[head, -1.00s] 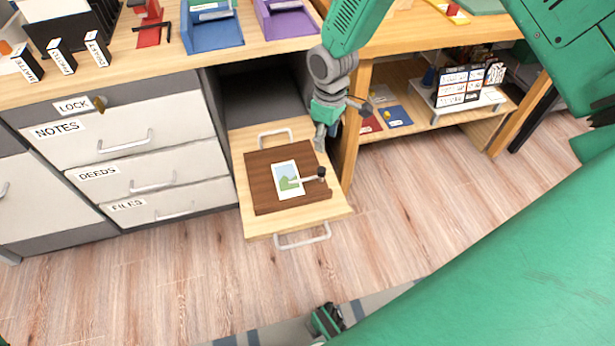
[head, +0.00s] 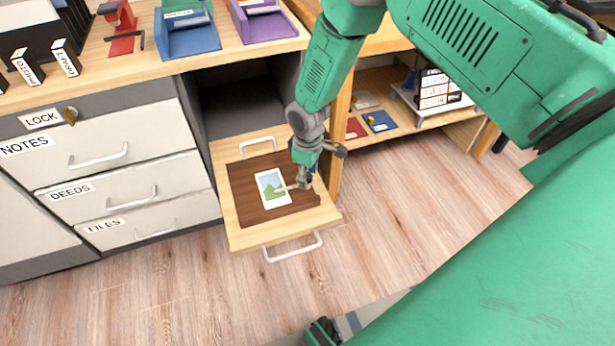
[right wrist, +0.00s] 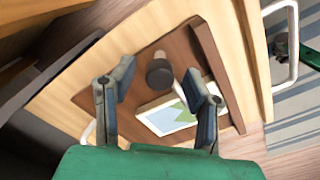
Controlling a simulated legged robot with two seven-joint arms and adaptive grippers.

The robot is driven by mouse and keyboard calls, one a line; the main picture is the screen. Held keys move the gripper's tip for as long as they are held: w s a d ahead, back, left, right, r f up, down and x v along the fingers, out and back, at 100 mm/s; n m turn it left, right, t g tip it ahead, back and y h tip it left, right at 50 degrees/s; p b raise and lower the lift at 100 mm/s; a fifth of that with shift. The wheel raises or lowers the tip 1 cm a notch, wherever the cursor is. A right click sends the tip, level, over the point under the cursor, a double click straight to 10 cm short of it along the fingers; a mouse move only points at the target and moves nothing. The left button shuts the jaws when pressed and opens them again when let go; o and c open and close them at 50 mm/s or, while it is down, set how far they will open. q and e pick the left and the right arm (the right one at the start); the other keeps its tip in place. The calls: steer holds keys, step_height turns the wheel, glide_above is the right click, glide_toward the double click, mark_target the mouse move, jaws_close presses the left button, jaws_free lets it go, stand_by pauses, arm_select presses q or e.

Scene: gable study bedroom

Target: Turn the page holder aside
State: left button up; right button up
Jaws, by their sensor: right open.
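The page holder (head: 285,188) is a thin light arm reaching over a photo card (head: 268,192) on a brown board (head: 245,212). Its dark knob (right wrist: 158,73) shows in the right wrist view, between and beyond the fingers. My right gripper (head: 303,182) is open at the right side of the board and hides the knob in the head view. In the right wrist view its fingers (right wrist: 158,84) stand apart on either side of the knob, with no clear contact. Part of what looks like my left gripper (head: 322,332) shows at the bottom edge; its jaws are unclear.
The board lies on a pulled-out wooden tray (head: 240,240) with a front handle (head: 292,247). Closed labelled drawers (head: 135,150) stand left. A desk leg (head: 342,140) is close to the right of my gripper.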

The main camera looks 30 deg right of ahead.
jaws_close()
